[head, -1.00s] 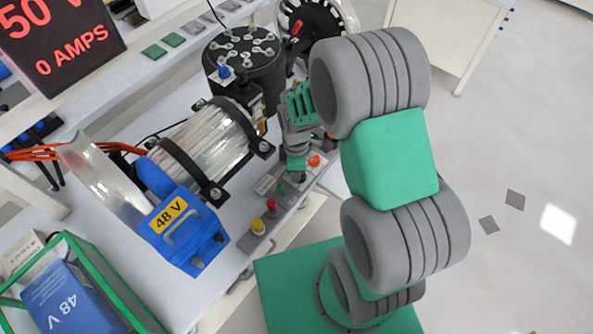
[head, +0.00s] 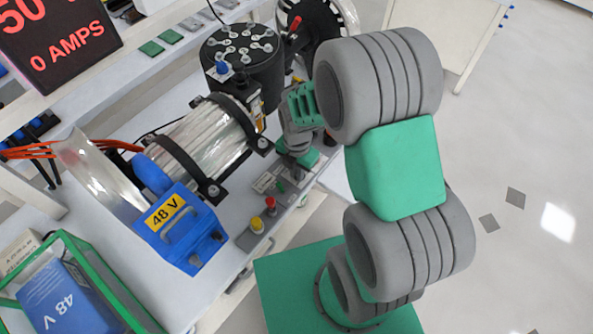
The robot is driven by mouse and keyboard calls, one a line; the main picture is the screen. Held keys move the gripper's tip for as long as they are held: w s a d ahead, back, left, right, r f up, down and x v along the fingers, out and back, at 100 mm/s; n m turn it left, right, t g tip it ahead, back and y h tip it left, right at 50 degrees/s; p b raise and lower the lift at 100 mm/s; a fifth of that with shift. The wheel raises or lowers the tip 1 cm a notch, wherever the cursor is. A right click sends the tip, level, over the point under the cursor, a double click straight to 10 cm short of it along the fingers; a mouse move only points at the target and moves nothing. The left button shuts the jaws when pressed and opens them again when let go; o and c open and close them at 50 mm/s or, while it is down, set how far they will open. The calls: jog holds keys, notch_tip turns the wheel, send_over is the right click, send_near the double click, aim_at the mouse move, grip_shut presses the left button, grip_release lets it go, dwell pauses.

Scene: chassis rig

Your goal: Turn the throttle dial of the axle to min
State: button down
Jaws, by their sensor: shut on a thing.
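The axle rig stands on the bench, with a clear-wrapped motor barrel (head: 207,140) in black clamps and a black drum (head: 243,62) with metal terminals behind it. A grey control strip (head: 277,207) runs along the bench's front edge, with yellow (head: 257,225), red (head: 270,204) and small green (head: 281,187) controls. My gripper (head: 297,160) is low over the strip's far end, shut on what appears to be the throttle dial. The dial and its pointer are hidden under the gripper, so its setting cannot be read.
A blue 48 V battery (head: 181,232) stands left of the strip. A green-framed crate (head: 112,285) holds another battery at lower left. A display (head: 62,38) reads 0 AMPS. A spoked wheel (head: 312,18) is behind my arm. Open floor lies to the right.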

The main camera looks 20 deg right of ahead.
jog(key=n, duration=0.5)
jog(key=shift+s+d, duration=0.15)
jog(key=shift+d, duration=0.05)
jog(key=shift+n, duration=0.3)
jog(key=c, duration=1.5)
grip_release()
jog(key=shift+o, duration=0.2)
notch_tip(320, 180, up, 8)
jog(key=shift+f+b, duration=0.1)
jog(key=shift+b, duration=0.3)
